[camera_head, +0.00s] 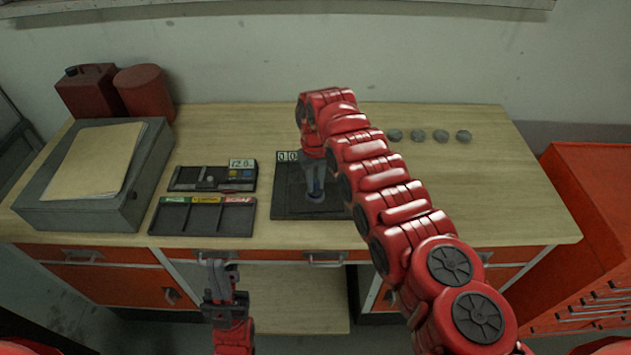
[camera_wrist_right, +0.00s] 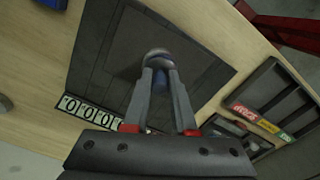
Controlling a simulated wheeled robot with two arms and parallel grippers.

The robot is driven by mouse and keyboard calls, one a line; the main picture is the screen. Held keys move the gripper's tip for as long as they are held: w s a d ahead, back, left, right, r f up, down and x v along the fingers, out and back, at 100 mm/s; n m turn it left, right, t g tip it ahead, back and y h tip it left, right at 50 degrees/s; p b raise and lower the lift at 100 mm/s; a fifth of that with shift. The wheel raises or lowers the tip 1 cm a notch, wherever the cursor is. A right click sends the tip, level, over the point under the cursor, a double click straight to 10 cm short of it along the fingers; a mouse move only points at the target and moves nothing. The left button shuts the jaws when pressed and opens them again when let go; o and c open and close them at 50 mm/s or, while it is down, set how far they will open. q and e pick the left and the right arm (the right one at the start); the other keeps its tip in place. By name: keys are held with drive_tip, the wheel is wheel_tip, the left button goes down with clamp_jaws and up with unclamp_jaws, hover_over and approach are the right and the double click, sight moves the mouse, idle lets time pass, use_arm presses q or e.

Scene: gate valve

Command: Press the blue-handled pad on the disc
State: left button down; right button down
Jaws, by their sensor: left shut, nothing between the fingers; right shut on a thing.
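My right gripper (camera_head: 314,172) reaches down over the black plate (camera_head: 285,205) in the middle of the bench. In the right wrist view its fingers (camera_wrist_right: 160,75) are shut on the blue-handled pad (camera_wrist_right: 157,55), of which a rounded grey-blue end shows. The pad's lower end (camera_head: 316,196) shows at the plate in the head view. I cannot tell whether it touches what lies under it. No disc is visible beneath the pad. Several loose grey discs (camera_head: 418,135) lie at the back right of the bench. My left gripper (camera_head: 217,270) is shut and empty in front of the bench.
A three-compartment tray (camera_head: 203,217) with coloured labels and a dark holder (camera_head: 190,178) with a number display stand left of the plate. A number counter (camera_head: 287,156) is at the plate's back edge. A grey box (camera_head: 120,205) and red cans (camera_head: 90,90) are far left.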

drive_tip(key=shift+s+f+b, duration=0.1)
drive_tip(key=shift+f+b, duration=0.2)
drive_tip(key=shift+b, duration=0.05)
idle(1.3)
drive_tip(key=shift+r, duration=0.1)
drive_tip(key=shift+r+p, duration=0.45)
drive_tip(key=shift+r, duration=0.9)
drive_tip(key=shift+r+p, duration=0.35)
drive_tip(key=shift+r, duration=1.8)
